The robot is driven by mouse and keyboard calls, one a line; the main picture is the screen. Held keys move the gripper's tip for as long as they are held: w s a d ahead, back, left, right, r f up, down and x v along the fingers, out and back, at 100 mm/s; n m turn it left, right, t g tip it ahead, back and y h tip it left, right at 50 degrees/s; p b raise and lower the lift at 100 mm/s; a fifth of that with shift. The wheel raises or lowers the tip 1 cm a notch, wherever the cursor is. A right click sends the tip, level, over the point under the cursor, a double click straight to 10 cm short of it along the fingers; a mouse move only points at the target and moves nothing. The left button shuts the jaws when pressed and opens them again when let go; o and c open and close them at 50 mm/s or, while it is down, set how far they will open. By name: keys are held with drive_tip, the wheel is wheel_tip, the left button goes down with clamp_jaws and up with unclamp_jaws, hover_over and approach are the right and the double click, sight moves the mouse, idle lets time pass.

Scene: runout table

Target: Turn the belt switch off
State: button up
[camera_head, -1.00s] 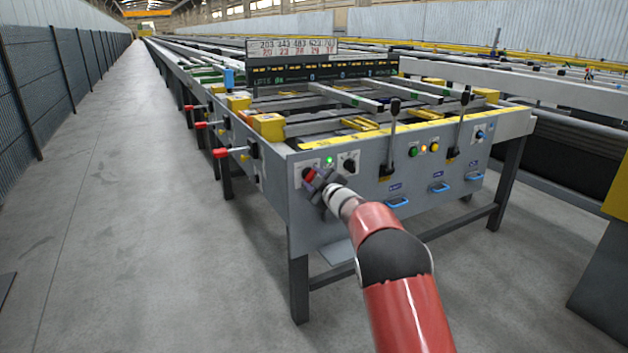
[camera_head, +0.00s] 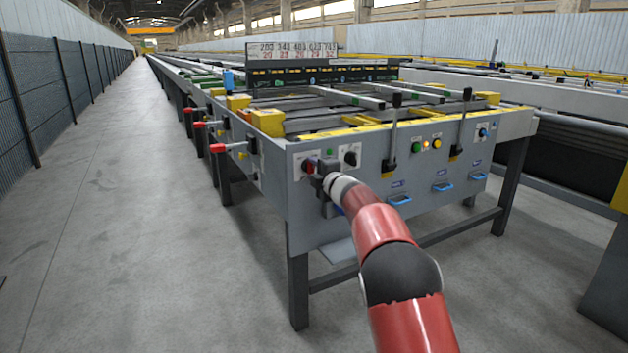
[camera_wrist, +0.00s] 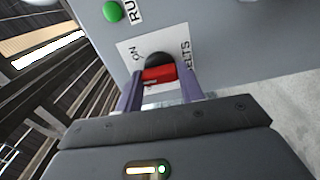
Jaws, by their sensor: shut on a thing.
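The belt switch is a red and black rotary knob on a white plate at the left end of the grey front panel. It shows in the head view (camera_head: 308,167) and in the wrist view (camera_wrist: 157,72), where "ON" and "BELTS" are readable on its plate. My gripper (camera_head: 317,170) is at the knob. In the wrist view my gripper (camera_wrist: 160,92) has a finger on each side of the red part and is shut on it. The rest of the plate's lettering is hidden by the fingers. The green RUN lamp (camera_wrist: 112,12) beside the plate looks dim.
A black knob (camera_head: 350,155) sits just right of the switch. Two black levers (camera_head: 391,135) (camera_head: 461,130) rise from the panel, with blue handles (camera_head: 399,200) lower down. Red-tipped handles (camera_head: 218,148) stick out on the left side. The left aisle floor is clear.

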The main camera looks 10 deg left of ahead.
drive_tip(key=n+b, duration=0.2)
drive_tip(key=n, duration=0.1)
drive_tip(key=n+b, duration=0.1)
drive_tip(key=shift+f+n, duration=0.25)
drive_tip(key=shift+n, duration=0.15)
drive_tip(key=n+b, duration=0.2)
drive_tip(key=n, duration=0.2)
drive_tip(key=shift+r+n+b, duration=0.15)
drive_tip(key=shift+n+b, duration=0.15)
drive_tip(key=shift+b, duration=0.1)
drive_tip(key=o, duration=1)
drive_tip(key=shift+s+d, duration=0.1)
drive_tip(key=b+v, duration=0.2)
drive_tip(key=v, duration=0.5)
drive_tip(key=shift+s+d, duration=0.2)
drive_tip(key=shift+s, duration=0.05)
drive_tip(key=shift+r, duration=0.1)
